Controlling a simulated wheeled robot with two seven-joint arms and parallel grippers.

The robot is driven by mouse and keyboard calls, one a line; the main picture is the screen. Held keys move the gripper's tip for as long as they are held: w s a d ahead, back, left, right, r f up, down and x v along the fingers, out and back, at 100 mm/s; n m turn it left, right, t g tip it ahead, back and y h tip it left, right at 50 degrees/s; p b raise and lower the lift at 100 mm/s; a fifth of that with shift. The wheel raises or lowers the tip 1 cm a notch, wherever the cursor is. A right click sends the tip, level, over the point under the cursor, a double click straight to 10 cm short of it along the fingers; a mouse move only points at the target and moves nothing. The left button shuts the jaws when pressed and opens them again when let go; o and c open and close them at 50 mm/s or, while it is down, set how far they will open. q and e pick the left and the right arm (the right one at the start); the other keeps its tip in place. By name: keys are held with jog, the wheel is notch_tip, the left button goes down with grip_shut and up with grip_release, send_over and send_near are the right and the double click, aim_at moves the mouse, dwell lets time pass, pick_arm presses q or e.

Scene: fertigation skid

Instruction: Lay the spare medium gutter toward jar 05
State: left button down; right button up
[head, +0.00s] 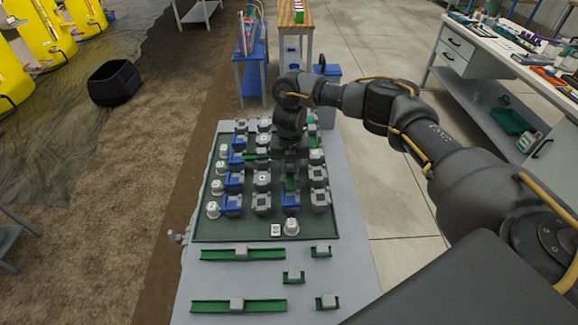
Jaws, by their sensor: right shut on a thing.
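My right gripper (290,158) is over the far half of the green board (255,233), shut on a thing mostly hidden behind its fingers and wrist. A green gutter piece (257,156) sticks out to the left of the fingers and looks like part of what is held. I cannot tell whether it touches the blocks below. White jars stand along the board's left edge, one of them here (213,209), and another white jar (291,226) stands at the near edge. Their numbers are too small to read, so I cannot pick out jar 05. My left gripper is not in view.
Grey and blue blocks (261,203) stand in rows on the board. On the grey table's near part lie long green gutters (243,254) (238,306) and short ones (320,251) (293,277) (327,302), with bare surface between them.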

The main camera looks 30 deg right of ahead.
aim_at(290, 165)
jog(key=shift+f, duration=0.3)
jog(key=o, duration=1)
jog(key=shift+r, duration=0.3)
notch_tip(290, 165, up, 13)
jog(key=shift+f+p, duration=0.1)
jog(key=shift+p, duration=0.25)
